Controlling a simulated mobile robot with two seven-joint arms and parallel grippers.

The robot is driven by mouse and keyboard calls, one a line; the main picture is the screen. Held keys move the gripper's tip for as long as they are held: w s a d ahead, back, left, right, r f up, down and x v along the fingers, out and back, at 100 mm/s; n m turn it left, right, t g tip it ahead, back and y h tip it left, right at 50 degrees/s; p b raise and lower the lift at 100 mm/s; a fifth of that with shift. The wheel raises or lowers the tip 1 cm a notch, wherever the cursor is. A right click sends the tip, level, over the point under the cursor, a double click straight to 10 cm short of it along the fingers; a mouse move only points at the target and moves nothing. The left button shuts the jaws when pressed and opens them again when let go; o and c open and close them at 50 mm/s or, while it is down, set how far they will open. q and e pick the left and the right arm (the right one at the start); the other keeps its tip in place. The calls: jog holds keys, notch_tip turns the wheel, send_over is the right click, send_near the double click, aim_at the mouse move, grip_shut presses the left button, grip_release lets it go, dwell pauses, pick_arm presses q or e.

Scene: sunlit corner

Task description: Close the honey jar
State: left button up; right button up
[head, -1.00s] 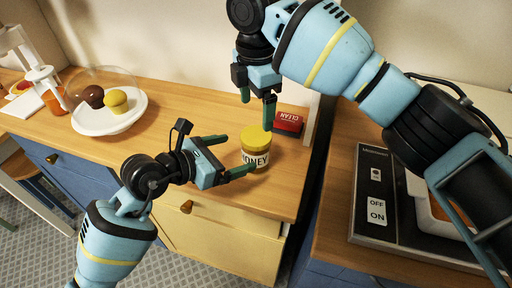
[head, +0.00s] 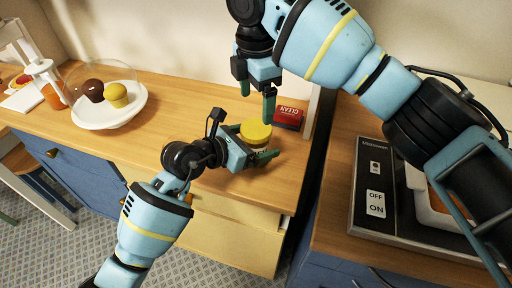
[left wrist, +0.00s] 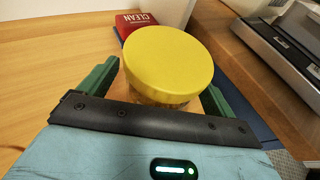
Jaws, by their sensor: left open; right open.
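The honey jar (head: 257,148) stands upright on the wooden counter, with a round yellow lid (head: 255,131) on its top. I cannot tell whether the lid is tight. In the left wrist view, the lid (left wrist: 168,62) hides most of the jar. My left gripper (head: 250,146) is open, with its green fingers on either side of the jar; contact cannot be made out. My right gripper (head: 256,92) is open and empty, pointing down above and just behind the lid.
A red box marked CLEAN (head: 288,117) lies right behind the jar. A white plate (head: 108,112) with two muffins under a clear dome is at the left. A gap separates this counter from the right one, which bears an ON/OFF appliance (head: 372,185).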

aim_at(256, 128)
pick_arm(q)
jog(key=shift+d, duration=0.1)
jog(key=c, duration=2)
pick_arm(e)
jog(key=shift+n, duration=0.3)
pick_arm(q)
jog(key=shift+o, duration=0.2)
pick_arm(e)
jog(key=n, duration=0.4)
jog(key=shift+f, duration=4)
